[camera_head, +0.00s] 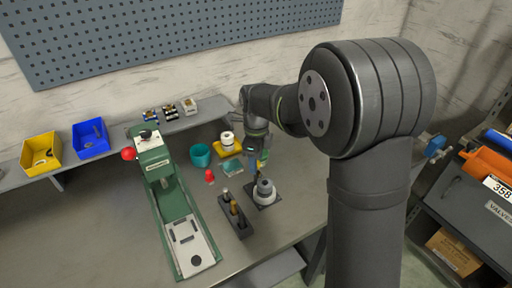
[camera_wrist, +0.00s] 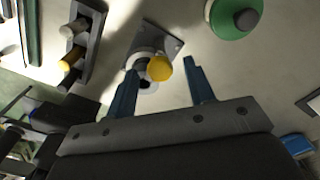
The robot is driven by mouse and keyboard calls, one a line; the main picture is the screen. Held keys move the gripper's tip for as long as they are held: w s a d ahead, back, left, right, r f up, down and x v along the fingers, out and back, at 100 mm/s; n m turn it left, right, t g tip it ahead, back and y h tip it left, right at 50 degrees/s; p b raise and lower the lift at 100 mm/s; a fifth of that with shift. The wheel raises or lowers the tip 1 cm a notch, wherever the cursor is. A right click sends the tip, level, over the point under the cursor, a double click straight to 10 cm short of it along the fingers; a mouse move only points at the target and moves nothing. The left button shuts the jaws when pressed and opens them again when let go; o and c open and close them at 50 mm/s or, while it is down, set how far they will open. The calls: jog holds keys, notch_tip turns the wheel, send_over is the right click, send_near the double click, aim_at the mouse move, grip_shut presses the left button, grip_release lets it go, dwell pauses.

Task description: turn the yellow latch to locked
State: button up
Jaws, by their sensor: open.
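A round yellow part (camera_wrist: 160,68), which I take for the yellow latch, shows between my fingers in the wrist view. It overlaps a pale grey cylinder on a square grey plate (camera_wrist: 171,43). In the head view the grey cylinder (camera_head: 264,192) stands on its dark plate on the bench. My gripper (camera_head: 262,166) is just above and behind the cylinder there, with a bit of yellow near its blue fingers. In the wrist view my gripper (camera_wrist: 162,66) is open, one finger on each side of the yellow part. I cannot tell whether they touch or how the latch is turned.
A dark block (camera_head: 238,214) with upright pegs stands close left of the plate. Yellow (camera_head: 41,154) and blue (camera_head: 90,138) bins stand far left.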

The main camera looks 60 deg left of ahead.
notch_tip(320, 180, up, 17)
jog(key=shift+r, duration=0.15)
dwell(0.8)
notch_tip(320, 180, down, 18)
jog(key=shift+r, duration=0.25)
dwell(0.5)
